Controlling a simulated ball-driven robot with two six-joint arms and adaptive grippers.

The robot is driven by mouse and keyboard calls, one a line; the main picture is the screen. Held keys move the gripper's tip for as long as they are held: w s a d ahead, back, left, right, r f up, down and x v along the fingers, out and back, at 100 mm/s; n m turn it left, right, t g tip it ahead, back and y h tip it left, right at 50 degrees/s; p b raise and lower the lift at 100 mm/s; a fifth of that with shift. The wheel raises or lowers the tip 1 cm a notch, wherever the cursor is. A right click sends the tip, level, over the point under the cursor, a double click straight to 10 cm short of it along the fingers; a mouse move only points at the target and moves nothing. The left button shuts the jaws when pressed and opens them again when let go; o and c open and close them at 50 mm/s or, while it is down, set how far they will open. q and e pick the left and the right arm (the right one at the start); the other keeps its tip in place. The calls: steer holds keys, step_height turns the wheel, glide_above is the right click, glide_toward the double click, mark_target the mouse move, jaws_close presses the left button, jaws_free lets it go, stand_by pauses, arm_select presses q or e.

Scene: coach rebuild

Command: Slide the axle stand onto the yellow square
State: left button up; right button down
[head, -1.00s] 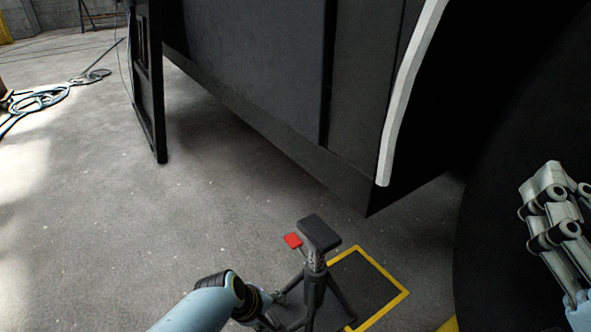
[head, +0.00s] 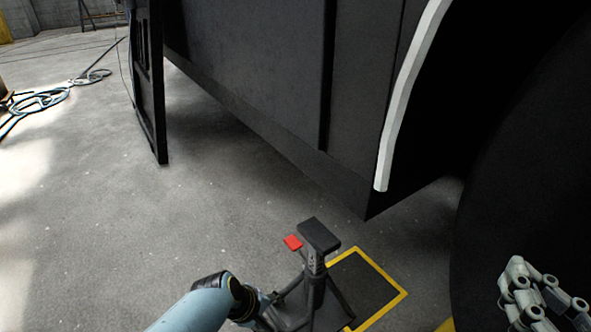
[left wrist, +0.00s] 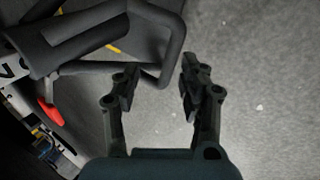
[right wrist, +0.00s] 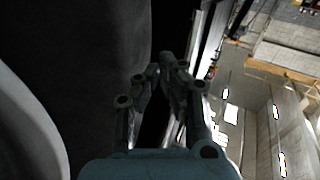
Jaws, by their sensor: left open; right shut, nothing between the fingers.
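The dark axle stand (head: 315,265) stands upright on the floor with a flat black head and a red tab (head: 292,242). The yellow square (head: 398,300), a yellow outline around dark floor, lies behind and to the right of it; the stand overlaps its left part in the head view. My left gripper (head: 268,318) is low beside the stand's left side, partly hidden. In the left wrist view it is open (left wrist: 158,78), with a bent bar of the stand (left wrist: 172,52) showing between the fingertips; contact is unclear. My right gripper (right wrist: 160,72) is shut and empty, by the dark wheel.
The black coach side (head: 260,90) overhangs the floor behind the stand. A large dark wheel (head: 520,180) is at the right. An open black door panel (head: 150,90) hangs at the left. Hoses (head: 40,103) lie far left. The floor left of the stand is clear.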

steer(key=s+d+f+m+g+h+p, duration=0.1)
steer(key=s+f+g+p, duration=0.1)
steer(key=s+f+g, duration=0.4)
steer(key=shift+s+d+f+g, duration=0.15)
steer(key=shift+s+f+g, duration=0.15)
steer(key=shift+s+f, duration=2)
steer(key=shift+x, duration=0.85)
